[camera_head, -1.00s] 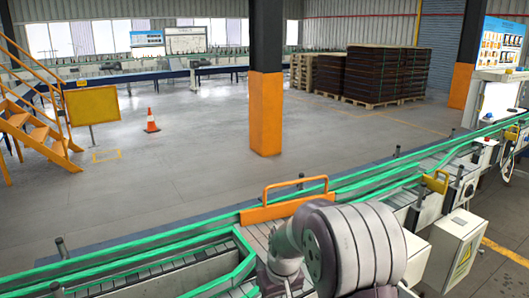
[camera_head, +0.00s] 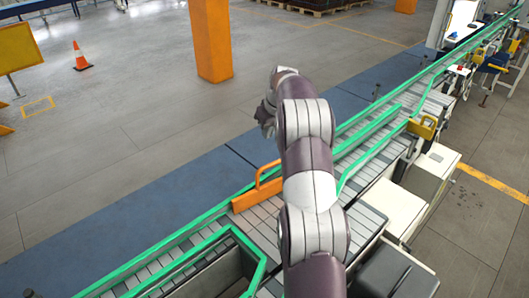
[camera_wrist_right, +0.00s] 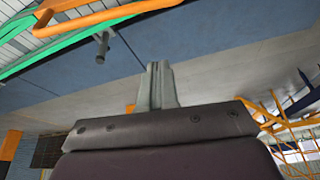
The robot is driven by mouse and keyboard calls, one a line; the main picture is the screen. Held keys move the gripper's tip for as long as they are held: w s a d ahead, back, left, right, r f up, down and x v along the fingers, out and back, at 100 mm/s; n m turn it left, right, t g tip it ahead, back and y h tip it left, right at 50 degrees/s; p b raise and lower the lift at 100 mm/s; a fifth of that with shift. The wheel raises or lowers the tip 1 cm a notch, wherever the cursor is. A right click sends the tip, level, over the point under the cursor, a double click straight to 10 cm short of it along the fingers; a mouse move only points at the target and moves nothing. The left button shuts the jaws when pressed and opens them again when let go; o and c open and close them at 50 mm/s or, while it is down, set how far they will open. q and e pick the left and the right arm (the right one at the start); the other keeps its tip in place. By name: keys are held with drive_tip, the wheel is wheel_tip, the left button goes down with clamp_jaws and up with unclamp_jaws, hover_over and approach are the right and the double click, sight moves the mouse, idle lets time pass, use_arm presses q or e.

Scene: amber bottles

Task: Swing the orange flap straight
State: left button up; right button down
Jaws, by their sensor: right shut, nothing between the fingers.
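The orange flap (camera_head: 243,202) with its loop handle (camera_head: 266,172) stands over the slatted conveyor in the head view. Its right part is hidden behind my right arm, so I cannot tell its full angle across the belt. My right gripper (camera_head: 264,114) is at the far end of the arm, above and beyond the conveyor's far rail, apart from the visible part of the flap. In the right wrist view the gripper (camera_wrist_right: 159,66) is shut and empty. An orange bar (camera_wrist_right: 115,19), apparently the flap, crosses the top there, apart from the fingertips. My left gripper is not in view.
Green guide rails (camera_head: 180,232) border the conveyor (camera_head: 262,222). A yellow bracket (camera_head: 424,128) sits on the near rail at right. An orange pillar (camera_head: 210,40) and a traffic cone (camera_head: 81,57) stand beyond. The floor past the far rail is open.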

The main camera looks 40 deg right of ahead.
use_arm(q)
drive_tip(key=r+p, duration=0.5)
drive_tip(key=p, duration=0.1)
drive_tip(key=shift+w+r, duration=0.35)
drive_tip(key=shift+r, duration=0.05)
use_arm(e)
wheel_tip(320, 180, down, 10)
drive_tip(key=shift+f, duration=0.25)
drive_tip(key=shift+w, duration=0.1)
